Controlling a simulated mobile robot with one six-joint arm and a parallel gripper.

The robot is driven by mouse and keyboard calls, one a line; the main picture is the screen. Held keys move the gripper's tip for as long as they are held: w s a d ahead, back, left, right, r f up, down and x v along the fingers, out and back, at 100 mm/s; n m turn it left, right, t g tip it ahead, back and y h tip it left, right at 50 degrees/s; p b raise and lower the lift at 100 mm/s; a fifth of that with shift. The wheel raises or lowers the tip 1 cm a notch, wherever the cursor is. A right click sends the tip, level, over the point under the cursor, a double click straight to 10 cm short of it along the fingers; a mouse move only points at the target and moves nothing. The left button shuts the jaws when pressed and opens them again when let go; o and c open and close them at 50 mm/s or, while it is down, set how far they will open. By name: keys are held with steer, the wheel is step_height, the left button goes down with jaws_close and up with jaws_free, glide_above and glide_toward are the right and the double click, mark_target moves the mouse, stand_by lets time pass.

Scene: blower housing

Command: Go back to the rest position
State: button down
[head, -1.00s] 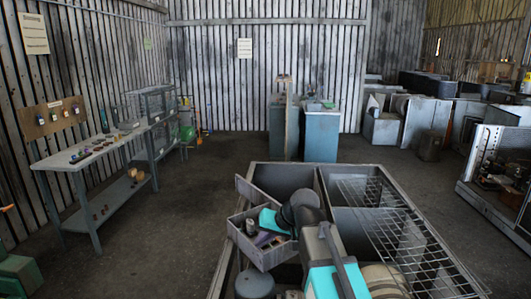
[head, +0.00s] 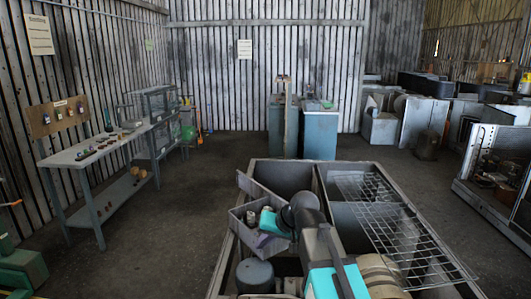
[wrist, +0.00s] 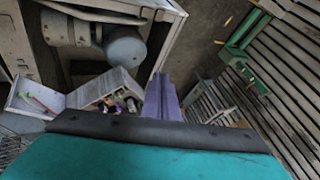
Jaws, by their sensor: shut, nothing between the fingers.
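My gripper (wrist: 162,98) shows in the wrist view as purple-grey fingers closed together, with nothing between them. It is beside a small grey open box (wrist: 112,88) that holds several small items. In the head view my arm is folded over the blower housing, and the same box (head: 247,238) lies at the left of the arm.
The grey housing (head: 262,169) has a wire rack (head: 385,225) on its right. A workbench (head: 95,150) with small items stands along the left wall. Blue-grey cabinets (head: 320,133) stand at the back. The floor (head: 190,200) between bench and housing is clear.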

steer(key=s+d+f+g+h+b, duration=0.1)
steer(key=s+d+f+g+b, duration=0.2)
steer(key=f, duration=0.9)
steer(key=s+d+f+h, duration=0.1)
steer(key=s+d+f, duration=0.3)
steer(key=f, duration=0.8)
steer(key=s+d+f+g+h+b, duration=0.15)
steer(key=s+f, duration=0.35)
steer(key=f, duration=0.8)
steer(key=s+d+f+g+h+b, duration=0.1)
steer(key=s+d+f+g+b, duration=0.1)
steer(key=s+f, duration=1.1)
steer(key=s+d+f+g+h+b, duration=0.1)
steer(key=s+d+f+g+b, duration=0.2)
steer(key=s+d+f, duration=0.4)
steer(key=s+f+g, duration=0.1)
steer(key=s+f, duration=0.5)
steer(key=s, duration=0.3)
steer(key=shift+d+f, duration=0.15)
steer(key=shift+d, duration=0.15)
